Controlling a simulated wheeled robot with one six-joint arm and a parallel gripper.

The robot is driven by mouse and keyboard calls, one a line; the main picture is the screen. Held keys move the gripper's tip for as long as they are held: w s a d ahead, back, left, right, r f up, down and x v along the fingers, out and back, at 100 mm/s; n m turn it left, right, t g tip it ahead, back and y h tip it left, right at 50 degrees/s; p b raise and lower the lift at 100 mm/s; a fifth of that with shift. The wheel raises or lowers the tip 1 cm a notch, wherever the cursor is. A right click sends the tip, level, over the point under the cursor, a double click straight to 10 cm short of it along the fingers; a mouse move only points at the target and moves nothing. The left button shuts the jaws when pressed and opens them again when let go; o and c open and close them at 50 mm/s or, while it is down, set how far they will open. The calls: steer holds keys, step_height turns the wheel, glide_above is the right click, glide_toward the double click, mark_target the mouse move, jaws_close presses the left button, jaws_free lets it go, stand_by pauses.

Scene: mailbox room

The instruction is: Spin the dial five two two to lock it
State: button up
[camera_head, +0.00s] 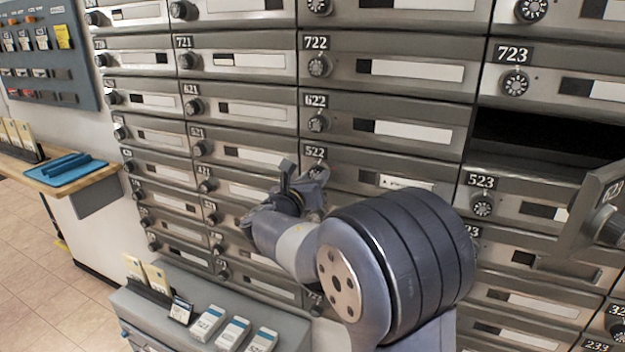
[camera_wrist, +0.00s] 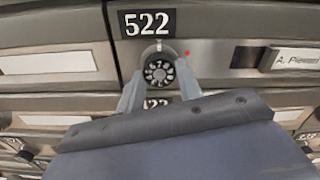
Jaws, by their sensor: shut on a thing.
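The mailbox door labelled 522 (camera_wrist: 220,50) is closed, with a name card reading "A. Plewen" or similar at its right. Its round black dial (camera_wrist: 159,70) with white marks sits just below the number plate, and a small red light shows to its upper right. My gripper (camera_wrist: 160,78) has a finger on each side of the dial and is shut on it. In the head view my gripper (camera_head: 302,178) is at the 522 door (camera_head: 375,182), and it partly hides the dial there.
Closed mailbox doors with dials surround 522. An open compartment (camera_head: 545,140) lies at the right, with an open door (camera_head: 600,215) swung out below it. A grey cabinet (camera_head: 160,315) with cards and boxes stands below, and a wooden counter (camera_head: 70,190) is at the left.

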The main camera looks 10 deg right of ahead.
steer(key=shift+f+b, duration=0.1)
steer(key=shift+b, duration=0.2)
steer(key=m+b, duration=1.3)
steer(key=shift+f, duration=0.15)
steer(key=m+b, duration=0.4)
steer(key=shift+m, duration=0.3)
steer(key=m+b, duration=0.4)
steer(key=shift+a+m, duration=0.1)
steer(key=shift+m, duration=0.2)
steer(key=m+b, duration=0.3)
steer(key=m, duration=0.1)
steer(key=m+b, duration=0.2)
steer(key=m, duration=0.2)
steer(key=shift+b, duration=0.3)
steer(key=shift+r+m+b, duration=0.15)
steer(key=shift+m+b, duration=0.4)
steer(key=shift+m, duration=0.6)
steer(key=shift+r+m+b, duration=0.1)
steer(key=shift+m+b, duration=0.45)
steer(key=shift+m, duration=0.6)
